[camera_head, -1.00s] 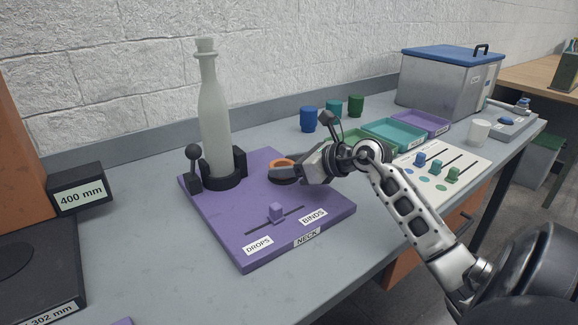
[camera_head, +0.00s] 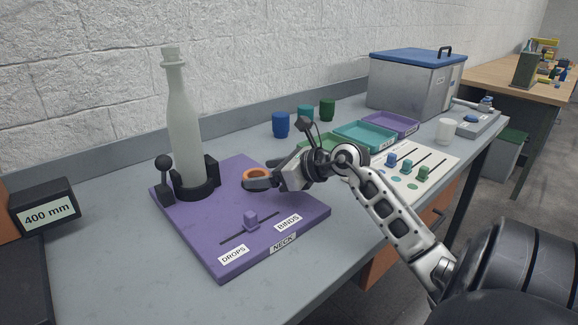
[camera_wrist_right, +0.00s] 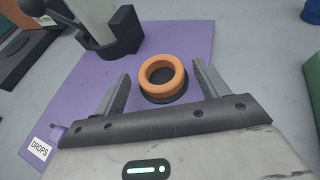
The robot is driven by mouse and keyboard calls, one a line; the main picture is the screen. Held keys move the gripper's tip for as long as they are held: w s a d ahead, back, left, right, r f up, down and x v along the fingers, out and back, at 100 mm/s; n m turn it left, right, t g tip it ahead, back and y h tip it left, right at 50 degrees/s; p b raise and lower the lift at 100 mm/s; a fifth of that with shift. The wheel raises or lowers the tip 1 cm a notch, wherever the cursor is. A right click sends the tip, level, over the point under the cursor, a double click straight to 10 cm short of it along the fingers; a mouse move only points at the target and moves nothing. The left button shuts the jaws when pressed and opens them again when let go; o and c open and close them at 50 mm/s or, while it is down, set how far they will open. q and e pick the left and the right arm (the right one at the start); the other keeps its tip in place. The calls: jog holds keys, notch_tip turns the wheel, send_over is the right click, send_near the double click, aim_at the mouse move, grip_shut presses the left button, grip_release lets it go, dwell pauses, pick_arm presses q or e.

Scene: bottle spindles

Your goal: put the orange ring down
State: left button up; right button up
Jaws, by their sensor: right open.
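The orange ring (camera_head: 255,173) lies flat at the back right of the purple board (camera_head: 215,237). In the right wrist view the orange ring (camera_wrist_right: 162,75) rests on a dark round base, between and just beyond the fingertips. My right gripper (camera_head: 258,184) is open around the near side of the ring; its two fingers (camera_wrist_right: 160,82) stand apart with gaps on both sides. A pale bottle (camera_head: 186,125) stands upright in a black holder (camera_head: 196,190) on the board, left of the ring. My left gripper is not in view.
A purple slider (camera_head: 251,218) sits between the DROPS and BINDS labels. Blue, teal and green cups (camera_head: 281,125) stand behind. Trays (camera_head: 365,135), a slider panel (camera_head: 408,167) and a metal box (camera_head: 415,85) are to the right.

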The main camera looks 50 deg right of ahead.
jog(key=v, duration=0.9)
jog(key=shift+s+r, duration=0.1)
jog(key=shift+s, duration=0.25)
jog(key=shift+s+d+r, duration=0.15)
jog(key=shift+s+r, duration=0.1)
jog(key=shift+s, duration=0.15)
